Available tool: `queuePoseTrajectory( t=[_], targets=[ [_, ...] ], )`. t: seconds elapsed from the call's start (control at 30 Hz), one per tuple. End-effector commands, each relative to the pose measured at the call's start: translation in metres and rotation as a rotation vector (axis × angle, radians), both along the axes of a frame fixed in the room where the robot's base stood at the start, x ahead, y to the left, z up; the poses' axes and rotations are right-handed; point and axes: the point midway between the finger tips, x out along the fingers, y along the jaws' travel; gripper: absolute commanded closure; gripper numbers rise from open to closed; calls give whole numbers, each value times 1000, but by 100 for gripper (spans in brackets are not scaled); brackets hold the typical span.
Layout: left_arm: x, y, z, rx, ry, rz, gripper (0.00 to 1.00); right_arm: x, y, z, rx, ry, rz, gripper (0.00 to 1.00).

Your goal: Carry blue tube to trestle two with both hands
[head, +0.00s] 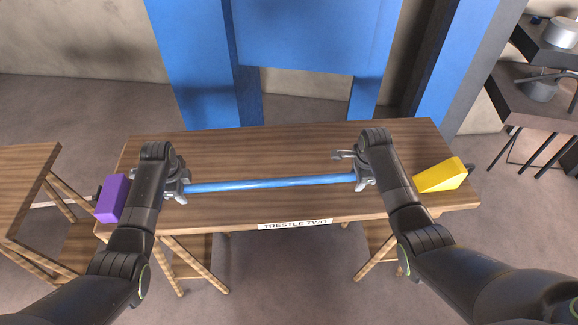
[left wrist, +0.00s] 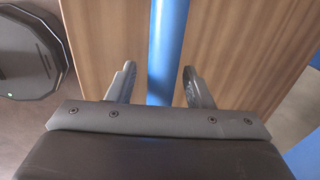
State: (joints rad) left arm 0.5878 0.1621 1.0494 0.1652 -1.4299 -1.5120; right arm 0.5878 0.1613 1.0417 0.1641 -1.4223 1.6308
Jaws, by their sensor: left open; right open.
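The long thin blue tube (head: 270,184) runs left to right along the table marked TRESTLE TWO (head: 290,149). It appears to lie on the wooden top. My left gripper (head: 182,187) is at the tube's left end and open. In the left wrist view the tube (left wrist: 168,50) passes between the two open fingers (left wrist: 158,86), with a gap on each side. My right gripper (head: 356,170) is open at the tube's right end. The tube's very ends are partly hidden by the grippers.
A purple block (head: 112,199) is at the table's left end and a yellow block (head: 440,175) at its right end. Another wooden table (head: 25,180) stands at far left. Blue machinery (head: 310,40) rises behind. Dark stands with pots (head: 545,95) are at right.

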Motion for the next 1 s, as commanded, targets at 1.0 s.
queuePoseTrajectory(
  t=[1.0],
  targets=[
    [-23, 0, 114, 0, 0, 0, 53, 0, 0, 0, 0, 0, 0, 53]
  ],
)
